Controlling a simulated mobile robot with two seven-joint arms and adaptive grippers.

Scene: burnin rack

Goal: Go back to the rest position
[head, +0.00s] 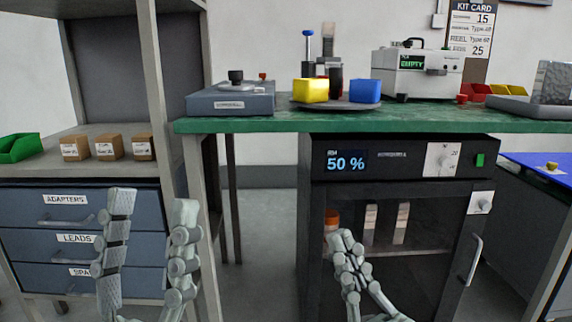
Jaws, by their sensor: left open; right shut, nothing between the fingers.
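My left gripper (151,212) is at the lower left, its two fingers apart and pointing up, with nothing between them. It shows in front of the blue drawer unit (128,192) and the shelf post. My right gripper (343,238) is at the lower middle, its fingers together and empty. It shows in front of the dark cabinet (310,230) with the glass door. I cannot tell whether either gripper touches anything behind it.
A green bench (230,126) holds a grey box (228,99), a round tray with a yellow block (311,91) and a blue block (364,91), and a white instrument (420,85). Small cartons (109,147) sit on the left shelf. A blue-topped table (535,172) stands right.

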